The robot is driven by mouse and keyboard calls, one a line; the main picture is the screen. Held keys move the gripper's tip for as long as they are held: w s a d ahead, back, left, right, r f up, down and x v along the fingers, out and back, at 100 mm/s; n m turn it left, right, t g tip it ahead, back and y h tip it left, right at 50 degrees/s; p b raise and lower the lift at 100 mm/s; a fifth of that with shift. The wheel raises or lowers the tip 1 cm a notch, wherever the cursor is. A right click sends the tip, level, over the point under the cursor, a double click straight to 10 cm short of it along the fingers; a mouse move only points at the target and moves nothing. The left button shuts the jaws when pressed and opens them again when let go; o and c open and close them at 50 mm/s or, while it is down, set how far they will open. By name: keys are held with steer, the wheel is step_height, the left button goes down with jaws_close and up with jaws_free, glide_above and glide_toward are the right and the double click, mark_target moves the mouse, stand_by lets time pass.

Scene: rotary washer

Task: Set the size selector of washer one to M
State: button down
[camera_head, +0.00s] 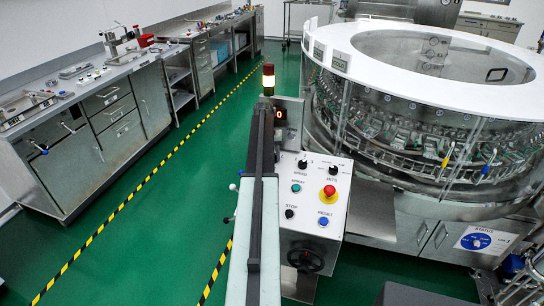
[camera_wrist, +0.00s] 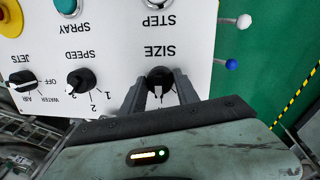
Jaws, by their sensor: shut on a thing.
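The size selector is a small black knob (camera_wrist: 159,74) under the word SIZE, which shows upside down in the wrist view. My gripper (camera_wrist: 160,88) has its two grey fingers on either side of the knob, shut on it. A light pointer mark shows between the fingers, toward my gripper's body. The letters around this knob are hidden by my gripper, so its setting cannot be read. In the head view my arm covers the left side of the control panel (camera_head: 313,205), and the size selector and fingertips are hidden.
The speed knob (camera_wrist: 80,82) and jets knob (camera_wrist: 23,81) sit beside the size selector. A red stop button (camera_head: 328,192) and blue reset button (camera_head: 323,221) are on the panel. The round washer (camera_head: 400,130) stands right; steel benches (camera_head: 90,120) line the left, with green floor between.

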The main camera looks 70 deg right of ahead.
steer(key=c, duration=0.9)
jaws_free()
steer(key=r+p, duration=0.5)
steer(key=a+r+p, duration=0.1)
steer(key=r+p, duration=0.2)
steer(key=shift+w, duration=0.35)
steer(key=shift+f, duration=0.15)
